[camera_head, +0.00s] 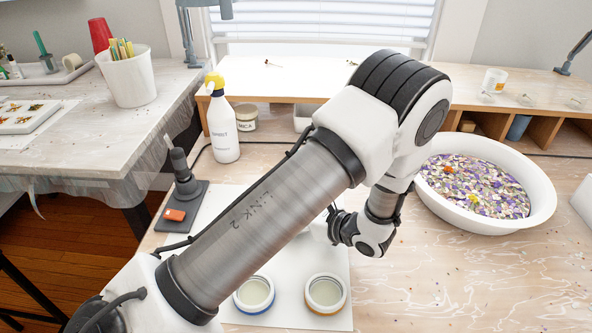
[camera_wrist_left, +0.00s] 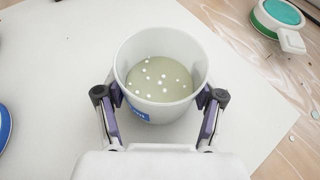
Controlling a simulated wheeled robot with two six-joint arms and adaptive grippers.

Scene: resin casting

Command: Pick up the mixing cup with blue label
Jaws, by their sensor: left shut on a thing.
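The mixing cup (camera_wrist_left: 128,60) is white with a blue label (camera_wrist_left: 139,113) on its near side, seen in the left wrist view. It holds pale yellowish liquid with several small white bubbles or beads. My left gripper (camera_wrist_left: 160,96) is shut on the cup, one finger against each side. In the head view my left arm reaches across the middle of the table and mostly hides the gripper and cup. My right gripper is in neither view.
A blue-rimmed container (camera_head: 254,294) and an orange-rimmed one (camera_head: 325,293) stand on the white sheet (camera_head: 285,322). A yellow-topped spray bottle (camera_head: 222,128) stands behind. A large white bowl (camera_head: 540,200) of colourful flakes is at right. The front right tabletop is mostly clear.

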